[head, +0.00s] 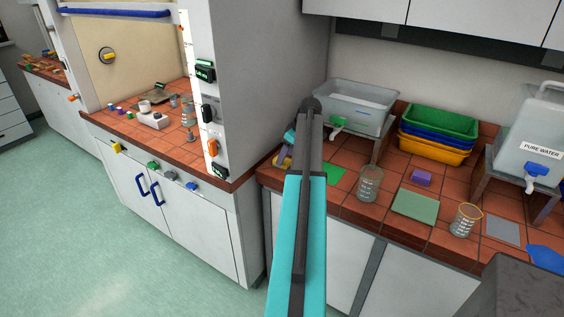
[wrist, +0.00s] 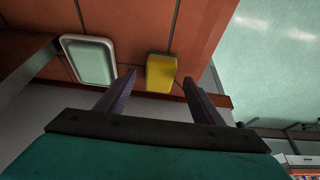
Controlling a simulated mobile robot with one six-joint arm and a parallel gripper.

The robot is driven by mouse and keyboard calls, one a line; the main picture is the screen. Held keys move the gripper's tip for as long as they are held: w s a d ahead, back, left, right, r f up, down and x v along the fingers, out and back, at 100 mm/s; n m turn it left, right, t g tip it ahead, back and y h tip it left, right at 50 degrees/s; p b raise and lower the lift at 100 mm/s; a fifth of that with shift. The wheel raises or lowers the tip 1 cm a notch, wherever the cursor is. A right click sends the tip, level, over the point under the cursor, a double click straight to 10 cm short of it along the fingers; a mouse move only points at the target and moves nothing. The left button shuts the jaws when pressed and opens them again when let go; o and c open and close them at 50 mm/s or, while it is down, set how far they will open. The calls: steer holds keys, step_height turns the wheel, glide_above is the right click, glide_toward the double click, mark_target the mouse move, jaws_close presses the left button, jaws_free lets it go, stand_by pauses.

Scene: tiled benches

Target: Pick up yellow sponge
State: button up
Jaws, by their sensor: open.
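The yellow sponge (wrist: 161,73) lies on the red-brown tiles near the bench's edge in the wrist view. My gripper (wrist: 159,77) is open and empty, with one finger on each side of the sponge's near part in the picture. The sponge appears at or just beyond the fingertips; I cannot tell the height gap, and no contact shows. In the head view, a small yellow patch of the sponge (head: 284,163) shows at the left end of the right bench, by my gripper, partly hidden.
A white-rimmed pale green tray (wrist: 91,61) lies left of the sponge. On the right bench stand a clear tank (head: 352,104), a beaker (head: 369,185), a purple block (head: 421,178) and stacked coloured trays (head: 436,140). The fume hood wall (head: 260,85) rises close to the left.

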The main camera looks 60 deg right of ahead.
steer(key=shift+p+x, duration=0.5)
steer(key=shift+x, duration=1.15)
steer(key=shift+w, duration=0.1)
steer(key=shift+r, duration=0.1)
steer(key=c, duration=1.1)
steer(key=shift+r, duration=0.2)
steer(key=shift+r+b, duration=0.95)
steer(key=shift+r, duration=0.45)
steer(key=s+a+b, duration=0.1)
steer(key=s+a, duration=0.1)
steer(key=s, duration=0.2)
steer(key=s+a+r+b, duration=0.1)
steer(key=s+a+b, duration=0.1)
steer(key=s, duration=0.3)
steer(key=s+a+b, duration=0.1)
steer(key=s+a, duration=0.3)
steer(key=s, duration=0.1)
steer(key=shift+r+b, duration=0.3)
steer(key=shift+r, duration=0.1)
steer(key=shift+w, duration=0.1)
